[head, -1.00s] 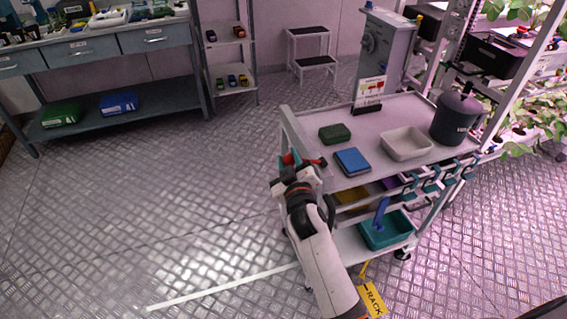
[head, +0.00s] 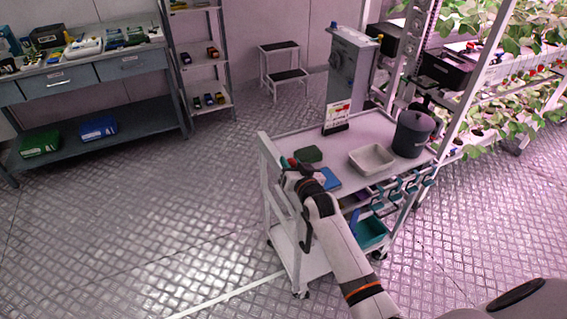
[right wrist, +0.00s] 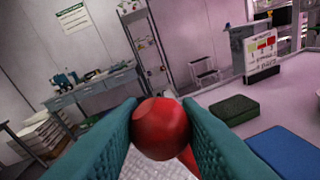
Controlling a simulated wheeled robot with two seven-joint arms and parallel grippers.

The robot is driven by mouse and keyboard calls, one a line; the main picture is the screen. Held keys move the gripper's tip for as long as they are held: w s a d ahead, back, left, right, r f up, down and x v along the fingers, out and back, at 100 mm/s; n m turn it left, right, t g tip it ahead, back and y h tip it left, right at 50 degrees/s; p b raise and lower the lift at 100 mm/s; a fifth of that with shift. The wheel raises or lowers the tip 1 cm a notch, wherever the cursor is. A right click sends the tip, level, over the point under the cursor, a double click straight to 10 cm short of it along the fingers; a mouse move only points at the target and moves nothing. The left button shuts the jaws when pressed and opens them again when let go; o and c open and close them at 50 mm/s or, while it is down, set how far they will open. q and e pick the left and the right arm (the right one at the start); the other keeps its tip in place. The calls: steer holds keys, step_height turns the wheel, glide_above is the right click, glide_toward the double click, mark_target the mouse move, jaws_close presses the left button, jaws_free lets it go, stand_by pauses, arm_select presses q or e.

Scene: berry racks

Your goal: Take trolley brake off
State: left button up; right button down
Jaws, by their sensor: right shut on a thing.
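The trolley (head: 345,135) stands in the middle of the head view, a pale cart with a top tray and lower shelves. A red ball-shaped knob (right wrist: 160,128) sits between the teal fingers of my right gripper (right wrist: 160,122), which is shut on it. A red stem runs down from the knob in the wrist view. In the head view my right gripper (head: 290,170) is at the trolley's left end, and my wrist hides most of the knob. My left gripper is not in view.
On the trolley top are a green box (head: 309,154), a blue box (head: 329,179), a white tray (head: 371,159), a dark pot (head: 412,134) and a sign (head: 337,118). A grey cabinet (head: 350,68) and plant racks stand behind. The floor to the left is clear.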

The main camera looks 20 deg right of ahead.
steer(key=shift+d+r+m, duration=0.2)
steer(key=shift+d+m, duration=0.6)
steer(key=shift+d, duration=0.15)
steer(key=shift+w+d+p, duration=0.1)
steer(key=shift+d+p, duration=0.25)
steer(key=shift+d, duration=0.25)
steer(key=shift+a, duration=0.1)
stand_by(0.5)
steer(key=c, duration=1.1)
jaws_free()
steer(key=shift+w+f, duration=0.1)
steer(key=s, duration=0.4)
steer(key=s+r+b, duration=0.1)
steer(key=s, duration=0.3)
steer(key=s+r, duration=0.1)
steer(key=s, duration=0.3)
steer(key=shift+a, duration=0.2)
